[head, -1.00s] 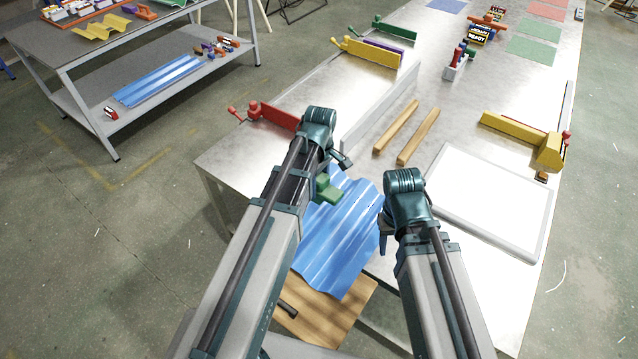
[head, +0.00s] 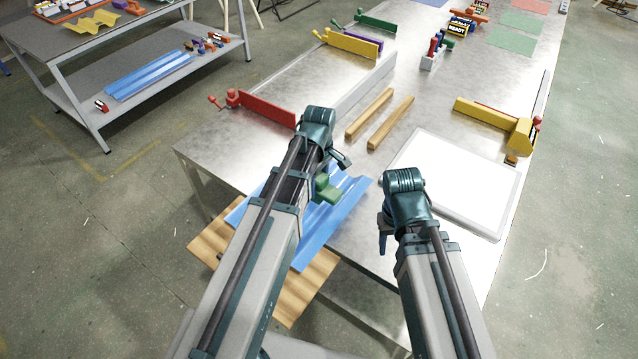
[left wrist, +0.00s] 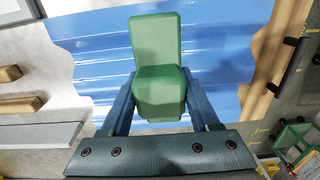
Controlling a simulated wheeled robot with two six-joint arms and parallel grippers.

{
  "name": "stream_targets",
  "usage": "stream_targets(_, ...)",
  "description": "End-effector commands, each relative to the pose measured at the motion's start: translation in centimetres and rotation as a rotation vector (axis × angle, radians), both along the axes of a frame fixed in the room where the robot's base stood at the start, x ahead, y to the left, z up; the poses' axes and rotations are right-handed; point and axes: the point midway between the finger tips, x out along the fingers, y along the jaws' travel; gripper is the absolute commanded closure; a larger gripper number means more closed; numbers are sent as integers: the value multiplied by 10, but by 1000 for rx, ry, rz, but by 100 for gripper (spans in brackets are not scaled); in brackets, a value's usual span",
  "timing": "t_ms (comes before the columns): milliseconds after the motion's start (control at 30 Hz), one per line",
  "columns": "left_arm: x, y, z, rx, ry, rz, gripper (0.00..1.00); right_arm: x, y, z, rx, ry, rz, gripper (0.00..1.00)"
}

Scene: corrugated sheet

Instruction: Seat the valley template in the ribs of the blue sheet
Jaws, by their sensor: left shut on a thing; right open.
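The blue ribbed sheet (head: 322,236) lies at the near end of the metal table, partly behind my left arm. It also fills the upper part of the left wrist view (left wrist: 90,70). A green block with a handle, which I take as the valley template (head: 327,189), is over the sheet. In the left wrist view the template (left wrist: 157,80) sits between the two fingers of my left gripper (left wrist: 165,102), which is shut on it. Its underside is hidden, so I cannot tell whether it touches the ribs. My right gripper (head: 384,238) is open and empty, right of the sheet.
A wooden board (head: 292,292) is under the sheet's near side. Two wooden bars (head: 380,119), a white panel (head: 455,182), a red clamp (head: 262,106) and a yellow clamp (head: 495,118) are on the table. A grey shelf unit (head: 120,70) stands apart at left.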

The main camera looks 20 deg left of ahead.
Motion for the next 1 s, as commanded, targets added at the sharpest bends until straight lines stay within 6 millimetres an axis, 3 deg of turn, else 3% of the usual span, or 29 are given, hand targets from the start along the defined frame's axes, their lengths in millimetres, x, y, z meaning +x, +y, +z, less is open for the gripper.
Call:
stream_targets(467, 0, 0, -13, 0, 0, 0, 100, 0, 0, -13, 0, 0, 0, 50)
stream_targets(1000, 0, 0, -63, 0, 0, 0, 100, 0, 0, -63, 0, 0, 0, 50)
